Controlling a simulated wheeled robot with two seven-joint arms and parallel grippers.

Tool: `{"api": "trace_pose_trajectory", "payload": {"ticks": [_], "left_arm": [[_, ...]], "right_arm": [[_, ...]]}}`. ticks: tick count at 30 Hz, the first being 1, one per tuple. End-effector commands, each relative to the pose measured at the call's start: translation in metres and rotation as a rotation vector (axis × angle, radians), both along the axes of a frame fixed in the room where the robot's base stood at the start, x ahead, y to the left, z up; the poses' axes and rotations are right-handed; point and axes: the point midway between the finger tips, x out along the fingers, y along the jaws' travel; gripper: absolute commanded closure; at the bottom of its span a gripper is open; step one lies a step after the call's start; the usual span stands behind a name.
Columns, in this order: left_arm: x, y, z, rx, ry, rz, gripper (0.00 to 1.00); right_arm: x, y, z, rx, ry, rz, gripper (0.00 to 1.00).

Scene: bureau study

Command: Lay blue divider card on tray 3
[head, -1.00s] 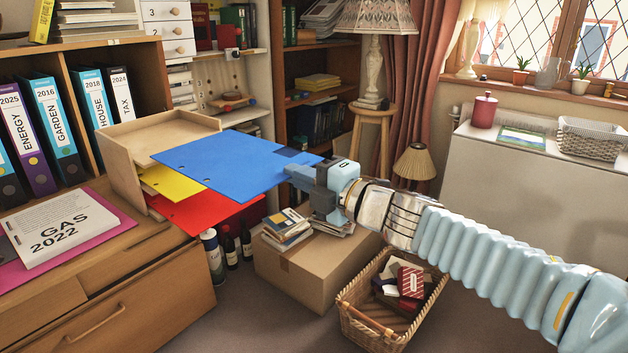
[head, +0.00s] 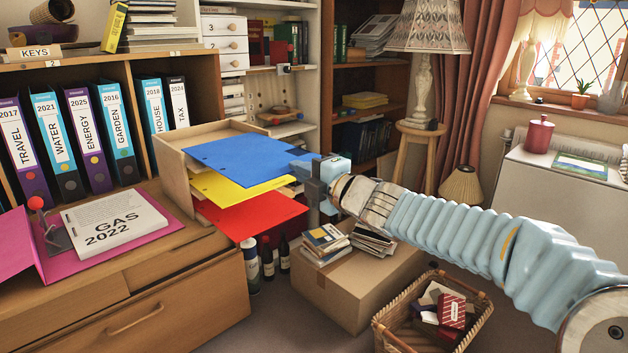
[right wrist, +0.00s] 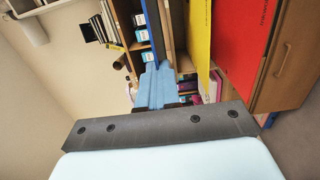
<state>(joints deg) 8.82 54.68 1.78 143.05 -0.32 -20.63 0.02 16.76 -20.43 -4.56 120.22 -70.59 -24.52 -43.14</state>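The blue divider card (head: 245,158) is held level by its right end in my right gripper (head: 303,165), which is shut on it. The card reaches over the top level of a wooden stacked tray unit (head: 172,172); whether it touches that level is unclear. A yellow card (head: 228,188) and a red card (head: 258,215) stick out from the levels below. I cannot read tray numbers. In the right wrist view, the blue card (right wrist: 154,32) shows edge-on beyond the finger, with the yellow card (right wrist: 200,35) and red card (right wrist: 238,45) to its right. My left gripper is not in view.
Several binders stand in the shelf behind. A cardboard box (head: 350,290) with books and a wicker basket (head: 395,330) stand on the floor below my arm.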

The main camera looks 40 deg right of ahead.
Motion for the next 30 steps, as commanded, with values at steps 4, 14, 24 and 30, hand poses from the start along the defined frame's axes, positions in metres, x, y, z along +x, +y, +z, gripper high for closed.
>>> {"api": "trace_pose_trajectory", "payload": {"ticks": [4,14,24,30], "left_arm": [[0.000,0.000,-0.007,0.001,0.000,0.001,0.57],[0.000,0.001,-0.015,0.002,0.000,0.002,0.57],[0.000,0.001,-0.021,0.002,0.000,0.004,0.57],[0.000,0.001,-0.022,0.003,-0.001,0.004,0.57]], "right_arm": [[0.018,0.002,-0.002,0.001,0.000,0.002,1.00],[0.056,0.005,-0.001,-0.001,0.000,0.002,1.00],[0.094,0.008,-0.001,0.000,0.000,0.002,1.00],[0.117,0.010,-0.001,0.001,0.000,0.002,1.00]]}}
